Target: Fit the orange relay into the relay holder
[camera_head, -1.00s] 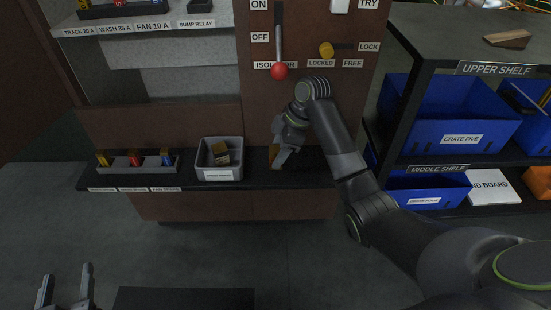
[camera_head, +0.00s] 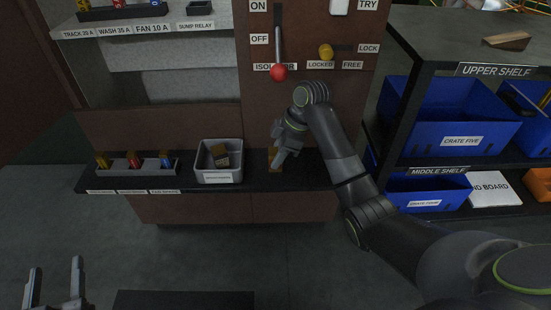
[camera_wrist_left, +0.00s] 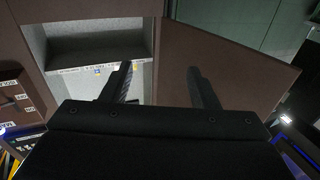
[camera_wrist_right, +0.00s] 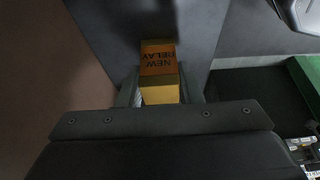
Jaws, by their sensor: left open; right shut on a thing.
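The orange relay (camera_wrist_right: 158,62) has a label reading NEW RELAY, upside down in the right wrist view. My right gripper (camera_head: 278,163) is shut on it, with a finger on each side, low at the dark counter ledge. In the head view the relay (camera_head: 272,153) is mostly hidden behind the gripper. I cannot tell whether it touches the ledge. The relay holder, a small dark tray (camera_head: 200,7), sits on the upper shelf above the SUMP RELAY label. My left gripper (camera_head: 53,285) is open and empty, low at the left, far from the relay.
A grey bin (camera_head: 219,176) holding a brown block stands left of my right gripper. A rack with yellow, red and blue pieces (camera_head: 133,166) is further left. A red-knobbed lever (camera_head: 278,72) and yellow knob (camera_head: 326,51) are above.

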